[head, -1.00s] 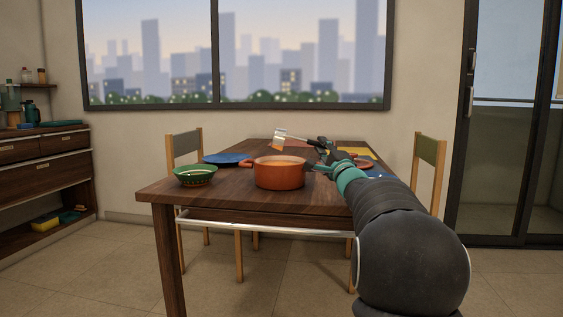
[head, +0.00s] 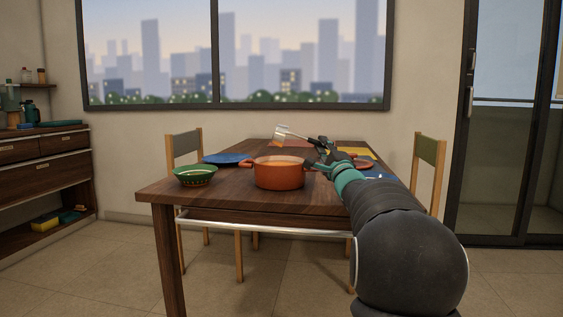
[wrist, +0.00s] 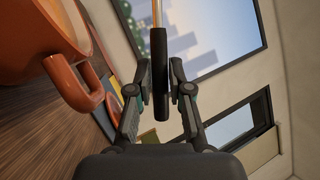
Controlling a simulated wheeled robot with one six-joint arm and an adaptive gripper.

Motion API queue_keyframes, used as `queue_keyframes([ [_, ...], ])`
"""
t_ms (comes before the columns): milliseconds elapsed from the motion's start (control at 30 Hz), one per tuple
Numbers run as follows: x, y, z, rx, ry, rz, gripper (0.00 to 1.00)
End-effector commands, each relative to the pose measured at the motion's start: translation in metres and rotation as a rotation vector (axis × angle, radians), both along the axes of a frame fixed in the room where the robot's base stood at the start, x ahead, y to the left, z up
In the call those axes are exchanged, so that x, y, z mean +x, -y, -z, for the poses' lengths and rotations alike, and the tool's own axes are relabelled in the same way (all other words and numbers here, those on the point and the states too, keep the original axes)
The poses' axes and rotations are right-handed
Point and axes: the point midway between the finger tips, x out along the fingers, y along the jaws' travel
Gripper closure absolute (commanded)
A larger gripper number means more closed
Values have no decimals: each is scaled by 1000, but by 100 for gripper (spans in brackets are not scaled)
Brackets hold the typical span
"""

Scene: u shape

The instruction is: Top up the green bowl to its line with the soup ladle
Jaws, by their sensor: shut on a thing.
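The green bowl (head: 195,176) stands on the near left part of the table; its contents and line are too small to make out. An orange pot (head: 280,174) with side handles stands to its right, and part of it fills the upper left of the wrist view (wrist: 38,38). My gripper (head: 322,147) is shut on the dark handle of the soup ladle (wrist: 159,75). My gripper is up to the right of the pot.
The wooden table (head: 230,200) also bears a blue plate (head: 226,158) behind the bowl, and an orange plate (head: 362,163) and a yellow mat (head: 356,152) at the right. Chairs stand at the left (head: 184,148) and right (head: 428,160). The tabletop between bowl and pot is clear.

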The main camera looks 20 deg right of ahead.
Motion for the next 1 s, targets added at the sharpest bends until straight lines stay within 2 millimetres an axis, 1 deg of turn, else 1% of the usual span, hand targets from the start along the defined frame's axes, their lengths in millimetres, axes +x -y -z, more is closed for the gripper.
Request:
queue_keyframes([
  [1000,-1,0,-7,70,39,0,100],
])
